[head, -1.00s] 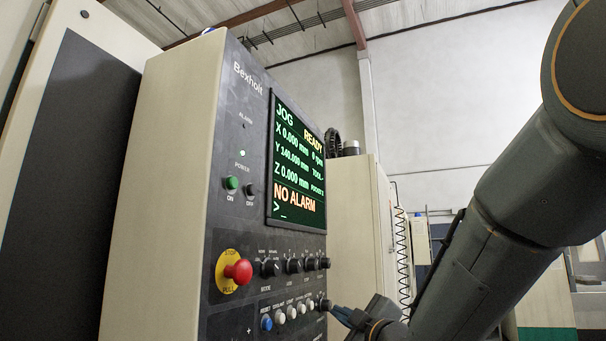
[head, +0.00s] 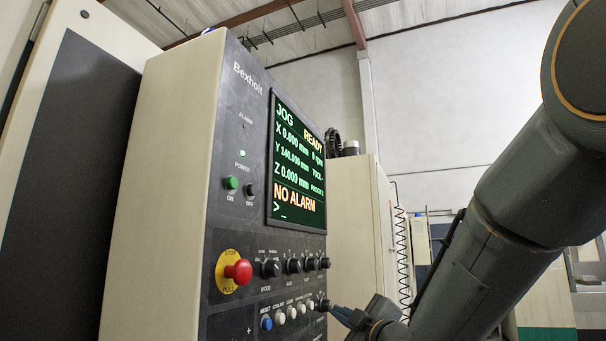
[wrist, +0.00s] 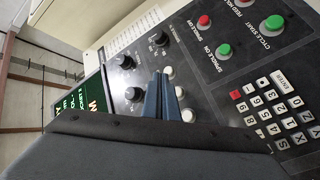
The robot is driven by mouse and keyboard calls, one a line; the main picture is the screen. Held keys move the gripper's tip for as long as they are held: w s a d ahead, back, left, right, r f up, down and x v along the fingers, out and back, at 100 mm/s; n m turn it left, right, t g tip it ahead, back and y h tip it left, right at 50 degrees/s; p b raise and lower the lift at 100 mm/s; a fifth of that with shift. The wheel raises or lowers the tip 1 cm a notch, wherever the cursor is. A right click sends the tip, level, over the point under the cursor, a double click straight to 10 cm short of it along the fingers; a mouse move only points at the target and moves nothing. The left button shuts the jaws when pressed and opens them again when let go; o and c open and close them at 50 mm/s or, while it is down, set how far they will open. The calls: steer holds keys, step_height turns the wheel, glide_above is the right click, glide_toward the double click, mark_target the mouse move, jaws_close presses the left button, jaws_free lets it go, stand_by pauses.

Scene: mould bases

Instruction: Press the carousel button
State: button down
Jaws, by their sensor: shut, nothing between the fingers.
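The control panel (head: 232,200) has a row of small push buttons low on its face. A blue one (head: 266,322) is at the left, and pale ones (head: 291,312) run to its right. Their labels are too small to read, so I cannot tell which is the carousel button. My gripper (head: 333,309) is shut and empty at the right end of this row. In the wrist view its blue fingers (wrist: 161,78) point at the panel, close to a pale button (wrist: 168,72). Another pale button (wrist: 188,116) shows beside them. I cannot tell whether the fingertips touch anything.
Black knobs (head: 293,266) line the panel above the buttons. A red stop button (head: 238,271) sits at the left. The screen (head: 297,165) reads NO ALARM. The wrist view shows a green cycle start button (wrist: 274,22) and a keypad (wrist: 275,112) nearby.

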mark_target(302, 309)
stand_by(0.5)
steer(key=d+n+g, duration=0.1)
steer(key=n, duration=0.4)
steer(key=d+n+g+b, duration=0.1)
steer(key=n, duration=0.4)
steer(key=s+d+n+g, duration=0.1)
steer(key=n, duration=0.4)
steer(key=shift+s+d+r+h+b, duration=0.1)
steer(key=shift+d+r+h+b, duration=0.15)
steer(key=shift+d+h+b, duration=0.15)
steer(key=shift+a, duration=0.15)
steer(key=w+a+b, duration=0.3)
steer(key=a, duration=0.5)
steer(key=shift+a+b, duration=0.15)
steer(key=shift+b, duration=0.15)
stand_by(1.0)
steer(key=shift+w+a, duration=0.15)
steer(key=shift+a, duration=0.2)
